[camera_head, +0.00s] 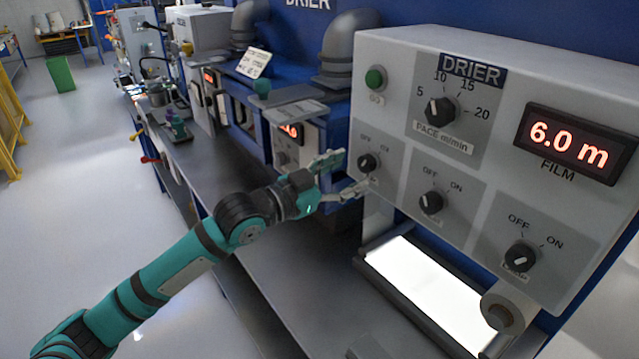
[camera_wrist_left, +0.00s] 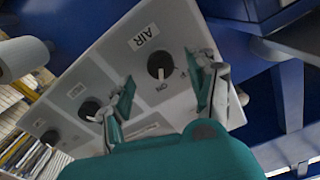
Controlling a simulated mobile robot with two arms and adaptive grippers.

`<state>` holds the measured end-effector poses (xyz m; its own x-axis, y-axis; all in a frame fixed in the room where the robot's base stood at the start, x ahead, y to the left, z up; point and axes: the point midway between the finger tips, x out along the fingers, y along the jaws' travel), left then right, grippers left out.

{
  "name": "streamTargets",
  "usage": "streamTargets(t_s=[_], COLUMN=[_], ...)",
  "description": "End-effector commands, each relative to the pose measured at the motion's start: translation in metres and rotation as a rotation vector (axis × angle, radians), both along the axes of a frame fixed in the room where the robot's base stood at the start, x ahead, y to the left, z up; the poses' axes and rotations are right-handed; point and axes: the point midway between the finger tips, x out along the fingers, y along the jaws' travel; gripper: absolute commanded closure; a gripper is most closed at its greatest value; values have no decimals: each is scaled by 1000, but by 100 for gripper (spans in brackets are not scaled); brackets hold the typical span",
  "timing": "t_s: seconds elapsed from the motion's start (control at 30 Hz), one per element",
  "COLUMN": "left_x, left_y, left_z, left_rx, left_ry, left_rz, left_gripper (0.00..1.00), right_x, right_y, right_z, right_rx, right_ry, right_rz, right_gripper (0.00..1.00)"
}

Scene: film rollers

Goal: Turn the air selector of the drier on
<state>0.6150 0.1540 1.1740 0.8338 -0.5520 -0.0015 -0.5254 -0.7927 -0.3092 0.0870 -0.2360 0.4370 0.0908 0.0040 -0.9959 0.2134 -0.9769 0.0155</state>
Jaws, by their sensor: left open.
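The drier's control panel (camera_head: 470,95) is a light grey box with dark round selectors. The air selector (camera_head: 368,162) is the leftmost of its lower row, between OFF and ON markings. In the left wrist view the same selector (camera_wrist_left: 160,66) shows beside its AIR label (camera_wrist_left: 143,37). I cannot tell surely which marking its pointer faces. My left gripper (camera_head: 343,174) is open in front of it. In the left wrist view its fingers (camera_wrist_left: 163,68) appear on either side of the knob, with nothing visibly gripped; contact is unclear. My right gripper is not in view.
Two more selectors, a middle one (camera_head: 431,202) and a right one (camera_head: 520,257), sit close by. A pace knob (camera_head: 440,110) and green button (camera_head: 375,78) are above. A lit panel (camera_head: 425,290) and roller (camera_head: 505,310) lie below.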

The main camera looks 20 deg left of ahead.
Motion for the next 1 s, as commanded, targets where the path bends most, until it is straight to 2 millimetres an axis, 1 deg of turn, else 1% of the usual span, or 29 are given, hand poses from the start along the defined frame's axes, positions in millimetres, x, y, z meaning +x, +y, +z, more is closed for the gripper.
streamTargets(t_s=[0.03, 0.2, 0.3, 0.4, 0.6, 1.0], left_x=[-11, -42, -55, -63, -70, -70], left_y=[7, 28, 36, 42, 46, 46], left_z=[-2, -2, -2, -1, 0, 0], left_rx=[6, 6, 5, 3, 1, 1], left_ry=[2, 3, 3, 3, 0, -1], left_rz=[1, 1, 0, 1, -1, 0], left_gripper=[41, 41, 41, 41, 41, 41], right_x=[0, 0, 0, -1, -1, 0], right_y=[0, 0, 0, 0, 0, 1], right_z=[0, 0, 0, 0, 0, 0], right_rx=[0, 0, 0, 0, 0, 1], right_ry=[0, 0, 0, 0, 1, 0], right_rz=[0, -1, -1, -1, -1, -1], right_gripper=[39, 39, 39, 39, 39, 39])
